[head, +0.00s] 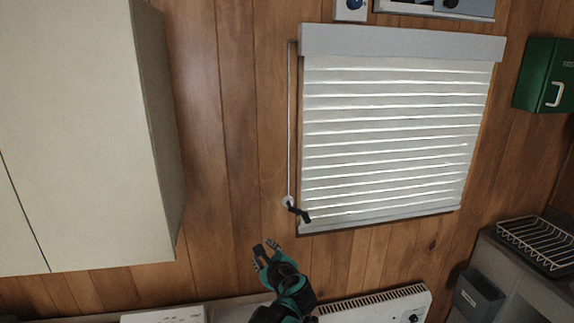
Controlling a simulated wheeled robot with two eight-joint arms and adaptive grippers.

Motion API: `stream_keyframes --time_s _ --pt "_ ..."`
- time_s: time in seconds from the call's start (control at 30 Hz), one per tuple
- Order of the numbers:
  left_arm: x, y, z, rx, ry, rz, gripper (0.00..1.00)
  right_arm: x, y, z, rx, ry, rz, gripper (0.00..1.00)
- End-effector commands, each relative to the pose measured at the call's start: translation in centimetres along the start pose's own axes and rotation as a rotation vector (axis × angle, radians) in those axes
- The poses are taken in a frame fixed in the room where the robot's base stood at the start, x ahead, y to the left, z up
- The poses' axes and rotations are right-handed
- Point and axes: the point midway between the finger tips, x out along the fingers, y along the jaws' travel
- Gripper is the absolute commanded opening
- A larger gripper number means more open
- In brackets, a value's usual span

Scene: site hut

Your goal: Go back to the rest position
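One gripper of mine, which I take to be the right (266,246), shows at the bottom middle of the head view. It points up and to the left, with its black and teal wrist below it. Its fingers are apart and nothing is between them. It is a little below and left of the black crank handle (299,212) of the window blind (390,135), with a visible gap in the picture. My other gripper is not in view.
A pale wall cabinet (80,130) fills the left. A white heater (375,304) is low, right of my arm. A green box (546,75) hangs at the upper right, and a wire rack (537,243) stands at the lower right. Wood wall around the gripper is clear.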

Motion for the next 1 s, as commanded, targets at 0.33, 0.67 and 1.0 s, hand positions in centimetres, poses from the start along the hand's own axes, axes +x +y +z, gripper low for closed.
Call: stream_keyframes --time_s 0.33,0.67,1.0 --pt "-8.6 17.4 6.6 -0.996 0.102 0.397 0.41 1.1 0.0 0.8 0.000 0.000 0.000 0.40" --pt "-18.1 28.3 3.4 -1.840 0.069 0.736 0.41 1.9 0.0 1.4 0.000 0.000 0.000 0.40" --pt "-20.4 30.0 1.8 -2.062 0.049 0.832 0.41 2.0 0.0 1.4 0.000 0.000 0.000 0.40"
